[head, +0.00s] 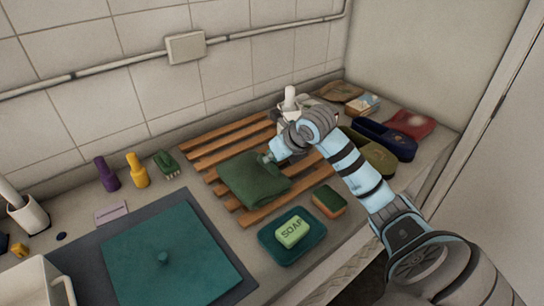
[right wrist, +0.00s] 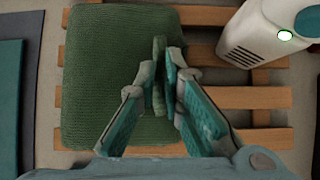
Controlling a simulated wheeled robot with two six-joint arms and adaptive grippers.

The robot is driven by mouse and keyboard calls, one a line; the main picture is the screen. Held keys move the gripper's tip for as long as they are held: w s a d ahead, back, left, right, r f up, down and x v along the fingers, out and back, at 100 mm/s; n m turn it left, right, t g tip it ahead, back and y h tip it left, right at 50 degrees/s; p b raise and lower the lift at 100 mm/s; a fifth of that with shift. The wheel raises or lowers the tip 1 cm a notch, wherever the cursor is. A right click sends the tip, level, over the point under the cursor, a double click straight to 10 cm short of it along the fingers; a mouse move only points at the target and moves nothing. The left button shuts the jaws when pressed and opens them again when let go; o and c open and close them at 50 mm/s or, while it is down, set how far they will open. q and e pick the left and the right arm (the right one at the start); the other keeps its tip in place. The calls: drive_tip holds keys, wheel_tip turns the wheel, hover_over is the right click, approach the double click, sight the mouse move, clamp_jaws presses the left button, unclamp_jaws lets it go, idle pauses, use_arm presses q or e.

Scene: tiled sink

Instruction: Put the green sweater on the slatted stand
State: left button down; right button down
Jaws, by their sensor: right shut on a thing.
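The green sweater (head: 250,178) is a folded, knitted bundle lying over the wooden slatted stand (head: 225,135) in the head view. In the right wrist view the sweater (right wrist: 95,75) covers the left part of the slats (right wrist: 255,97). My right gripper (head: 268,160) is at the sweater's right edge in the head view. In the right wrist view its fingertips (right wrist: 163,62) are closed together on a pinched fold of the sweater. Whether the sweater's underside rests fully on the slats is hidden. My left gripper is not in view.
A teal soap dish (head: 292,252) with green soap and a sponge (head: 329,201) are in front of the stand. A teal board (head: 170,265) lies left.

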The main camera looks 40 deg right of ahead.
drive_tip(key=c, duration=1.7)
unclamp_jaws()
drive_tip(key=shift+s+r, duration=0.1)
drive_tip(key=shift+r, duration=0.15)
drive_tip(key=v, duration=1.1)
drive_tip(key=shift+s+r+b, duration=0.2)
drive_tip(key=shift+s+b, duration=0.1)
drive_tip(key=shift+b, duration=0.1)
